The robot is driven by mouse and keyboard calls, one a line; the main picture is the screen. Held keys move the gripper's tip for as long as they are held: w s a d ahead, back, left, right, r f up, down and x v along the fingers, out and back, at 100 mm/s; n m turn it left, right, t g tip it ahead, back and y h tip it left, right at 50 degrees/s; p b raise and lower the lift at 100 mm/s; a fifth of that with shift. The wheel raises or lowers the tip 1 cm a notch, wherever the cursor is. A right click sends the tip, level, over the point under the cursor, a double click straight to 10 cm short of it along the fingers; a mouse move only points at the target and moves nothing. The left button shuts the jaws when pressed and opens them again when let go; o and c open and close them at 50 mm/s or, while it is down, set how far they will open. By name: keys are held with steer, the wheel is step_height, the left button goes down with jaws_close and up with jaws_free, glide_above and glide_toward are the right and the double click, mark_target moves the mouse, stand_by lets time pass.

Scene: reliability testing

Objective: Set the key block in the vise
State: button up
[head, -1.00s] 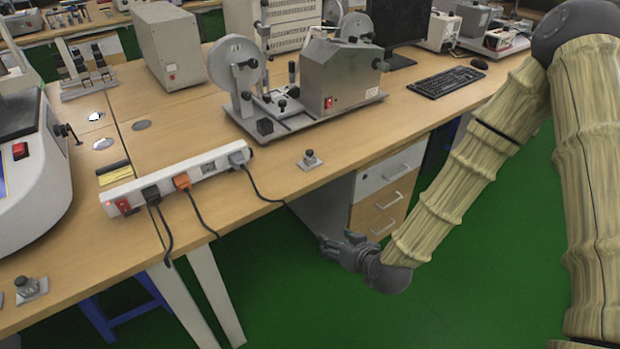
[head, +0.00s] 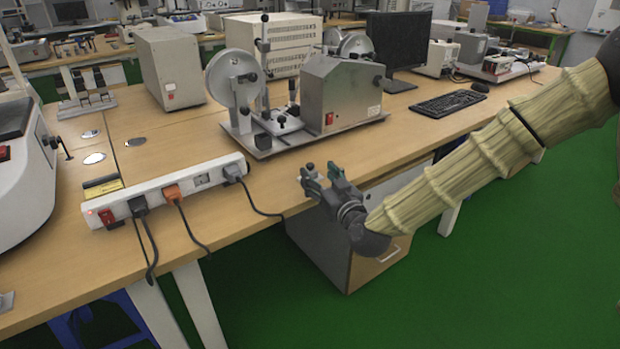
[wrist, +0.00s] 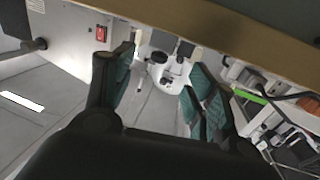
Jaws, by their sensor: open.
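My gripper (head: 319,173) is at the front edge of the wooden bench, its open fingers pointing up and left. In the wrist view the gripper (wrist: 162,88) is open, with teal pads and nothing between the fingers. No key block can be made out; the spot where a small knobbed metal piece stood at the bench edge is now covered by my gripper. I cannot tell which part is the vise. A grey testing machine (head: 338,92) stands behind the gripper, with a base plate (head: 262,151) carrying small clamps and a black block.
A white power strip (head: 165,190) with hanging cords lies left of my gripper. A drawer cabinet (head: 318,250) stands below the bench. A keyboard (head: 449,103) and monitor (head: 398,45) are at the right.

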mark_target(312, 168)
steer(key=x, duration=0.3)
steer(key=b+x, duration=0.1)
steer(key=x, duration=0.1)
steer(key=shift+w+f, duration=0.3)
steer(key=shift+w, duration=0.1)
steer(key=shift+w+a, duration=0.15)
steer(key=shift+w, duration=0.2)
jaws_close()
